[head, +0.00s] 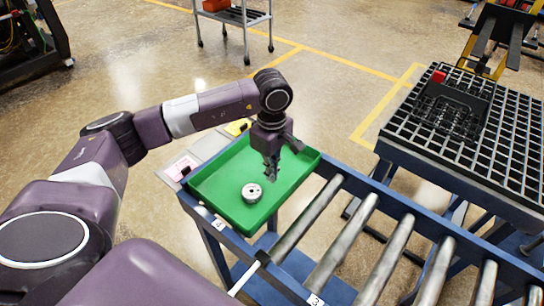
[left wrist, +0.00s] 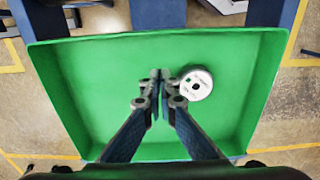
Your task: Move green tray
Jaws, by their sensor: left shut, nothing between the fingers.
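The green tray (head: 222,198) sits at the left end of the blue roller conveyor, and it fills most of the left wrist view (left wrist: 90,75). A round silver metal part (head: 252,193) lies in the tray; it also shows in the left wrist view (left wrist: 196,84), just right of the fingertips. My left gripper (head: 271,175) points down over the tray's inside, near its right half. Its fingers (left wrist: 160,80) are shut with nothing between them, beside the metal part. I cannot tell how high the fingertips are above the tray floor. My right gripper is not in view.
Bare metal rollers (head: 340,240) run to the right of the tray. A black grid-topped table (head: 500,140) with a black basket (head: 448,108) stands at the right. A grey wheeled cart (head: 238,18) stands far back on open floor.

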